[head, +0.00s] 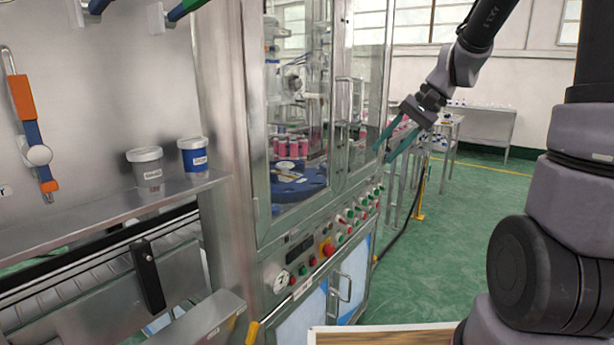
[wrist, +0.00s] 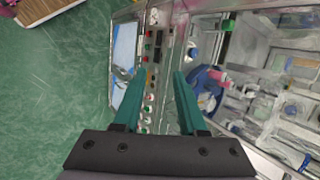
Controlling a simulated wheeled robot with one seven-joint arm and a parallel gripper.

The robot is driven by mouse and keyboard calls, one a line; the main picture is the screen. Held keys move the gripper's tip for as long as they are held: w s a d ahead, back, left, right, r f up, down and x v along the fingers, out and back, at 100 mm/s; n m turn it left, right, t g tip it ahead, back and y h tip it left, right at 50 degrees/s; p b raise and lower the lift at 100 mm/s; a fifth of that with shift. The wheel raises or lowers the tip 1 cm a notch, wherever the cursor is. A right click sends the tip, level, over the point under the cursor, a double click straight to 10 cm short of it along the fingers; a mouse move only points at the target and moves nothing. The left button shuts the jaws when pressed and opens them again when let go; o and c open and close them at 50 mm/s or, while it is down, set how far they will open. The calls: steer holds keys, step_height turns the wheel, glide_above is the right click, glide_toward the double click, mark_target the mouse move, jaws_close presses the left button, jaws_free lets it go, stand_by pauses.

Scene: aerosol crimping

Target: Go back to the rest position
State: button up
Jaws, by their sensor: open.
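My gripper (head: 393,146) is in the upper right middle of the head view, with its two teal fingers apart and nothing between them. It hangs in front of the right side of the crimping machine (head: 254,120), near the glass doors. In the wrist view my gripper (wrist: 161,75) also shows open and empty. Beyond its fingers are the machine's control panel (wrist: 150,75) with coloured buttons and the glass-fronted interior. I cannot tell whether the fingers touch the machine.
The machine holds a blue turntable (head: 302,188) and several pink cans (head: 292,149). Two lidded tubs, grey (head: 147,172) and blue (head: 193,158), stand on a steel shelf (head: 90,215) at left. Tables (head: 480,124) stand behind. Green floor (head: 445,240) is open at right.

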steer(key=s+d+r+t+h, duration=0.2)
steer(key=s+d+r+t, duration=0.1)
steer(key=s+r, duration=0.2)
steer(key=s+d+r+n+t+h, duration=0.1)
steer(key=s+r, duration=0.4)
steer(key=s, duration=0.5)
steer(key=shift+d+n+t+h, duration=0.3)
steer(key=shift+d+t+h, duration=0.6)
steer(key=shift+s, duration=0.1)
